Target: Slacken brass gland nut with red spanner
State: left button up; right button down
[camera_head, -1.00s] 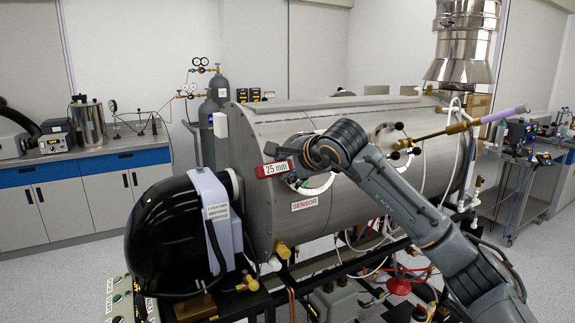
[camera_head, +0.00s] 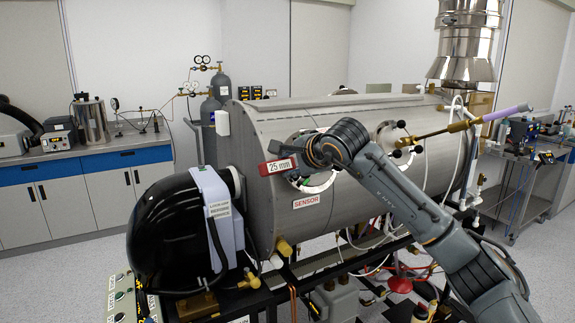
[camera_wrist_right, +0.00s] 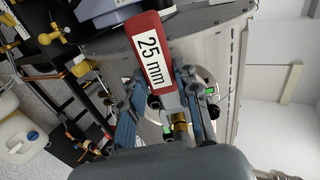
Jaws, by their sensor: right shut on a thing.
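The red spanner (camera_head: 277,168), labelled "25 mm", shows at the end of my right arm in the head view, in front of the steel chamber's near side. It also shows in the right wrist view (camera_wrist_right: 150,55), its red end pointing up and away. My right gripper (camera_wrist_right: 166,92) is shut on the spanner, one finger on each side. A brass fitting (camera_wrist_right: 181,125), which looks like the gland nut, shows between the fingers in the wrist view. I cannot tell whether the spanner's jaw is around it. In the head view my arm hides that spot. My left gripper is not in view.
The steel chamber (camera_head: 340,115) fills the middle, with a "SENSOR" label (camera_head: 306,201) below the spanner. A black dome (camera_head: 165,240) is at its left end. A brass probe with a lilac handle (camera_head: 500,114) sticks out to the right. Pipes and hoses run below.

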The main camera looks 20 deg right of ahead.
jog(key=shift+d, duration=0.2)
jog(key=shift+w+d, duration=0.1)
jog(key=shift+d, duration=0.35)
jog(key=shift+w+d+r, duration=0.1)
jog(key=shift+w+d, duration=0.05)
jog(key=shift+d, duration=1.2)
dwell(1.0)
dwell(0.5)
jog(key=f+n, duration=0.1)
jog(key=n, duration=0.1)
jog(key=shift+s+d+f+n, duration=0.1)
jog(key=shift+s+f+n, duration=0.2)
jog(key=shift+s+f, duration=0.1)
